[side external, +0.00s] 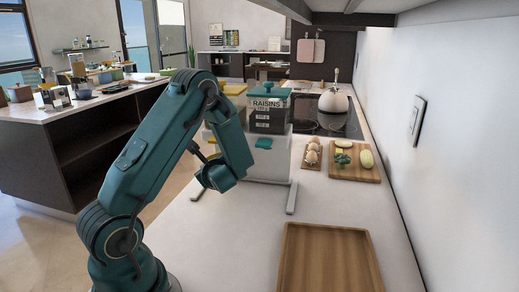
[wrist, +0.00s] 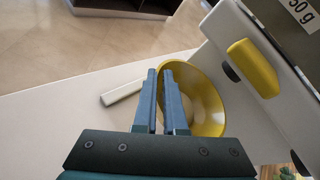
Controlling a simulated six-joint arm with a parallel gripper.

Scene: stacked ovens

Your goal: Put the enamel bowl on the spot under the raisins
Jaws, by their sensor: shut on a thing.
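The bowl (wrist: 207,98), yellow with a paler inside, shows in the wrist view. My gripper (wrist: 160,72) is shut on its near-left rim, with both blue fingers close together there. The bowl is beside the white dispenser stand; the fingers hide part of its rim. In the side view the bowl is not clearly visible behind my wrist. The raisins container (side external: 268,104), dark with a teal lid and a "RAISINS" label, stands on the right of the white stand (side external: 267,167). A teal lever (side external: 264,143) sticks out below it. The spot underneath is not clearly visible.
A yellow lever (wrist: 252,67) juts from the stand near the bowl. The stand's feet (side external: 291,197) extend onto the counter. An empty wooden tray (side external: 330,228) lies in front right; eggs (side external: 313,153) and a vegetable board (side external: 354,174) lie behind. Counter between is clear.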

